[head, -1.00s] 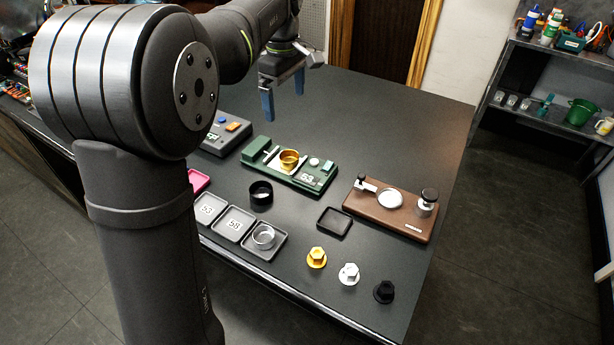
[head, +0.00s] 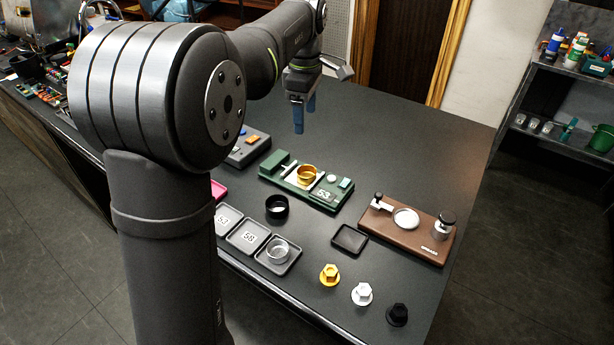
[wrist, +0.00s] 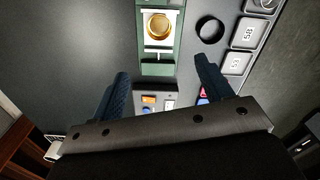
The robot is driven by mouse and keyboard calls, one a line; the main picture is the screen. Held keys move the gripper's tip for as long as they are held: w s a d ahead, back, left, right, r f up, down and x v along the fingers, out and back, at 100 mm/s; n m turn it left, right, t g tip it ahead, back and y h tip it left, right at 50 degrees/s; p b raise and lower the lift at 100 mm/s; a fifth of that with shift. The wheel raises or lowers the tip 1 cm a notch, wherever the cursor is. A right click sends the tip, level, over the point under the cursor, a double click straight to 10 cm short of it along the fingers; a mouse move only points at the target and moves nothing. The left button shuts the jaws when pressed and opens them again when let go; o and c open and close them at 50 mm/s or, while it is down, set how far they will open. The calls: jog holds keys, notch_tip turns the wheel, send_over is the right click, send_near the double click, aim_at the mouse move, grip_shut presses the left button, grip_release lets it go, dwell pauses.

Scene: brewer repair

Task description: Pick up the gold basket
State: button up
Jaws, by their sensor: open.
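The gold basket (head: 307,174) sits on the white plate of a green device (head: 322,196) in the middle of the table. In the wrist view the gold basket (wrist: 158,27) is at the top centre, beyond my fingertips. My gripper (head: 298,112) hangs above the table, up and behind the green device in the head view, apart from the basket. In the wrist view my gripper (wrist: 160,66) has its two blue fingers spread with nothing between them.
A black ring (head: 277,207) stands close to the green device. Grey numbered trays (head: 248,235), one with a silver basket (head: 278,251), lie in front. A brown stand (head: 433,246) is at right, a black tray (head: 349,239) beside it. A grey box (head: 248,149) with buttons stands at left.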

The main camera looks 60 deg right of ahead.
aim_at(305, 168)
jog(key=shift+n, duration=0.3)
notch_tip(305, 168, down, 17)
jog(key=shift+f, duration=0.2)
jog(key=shift+c, duration=0.2)
jog(key=c, duration=1.1)
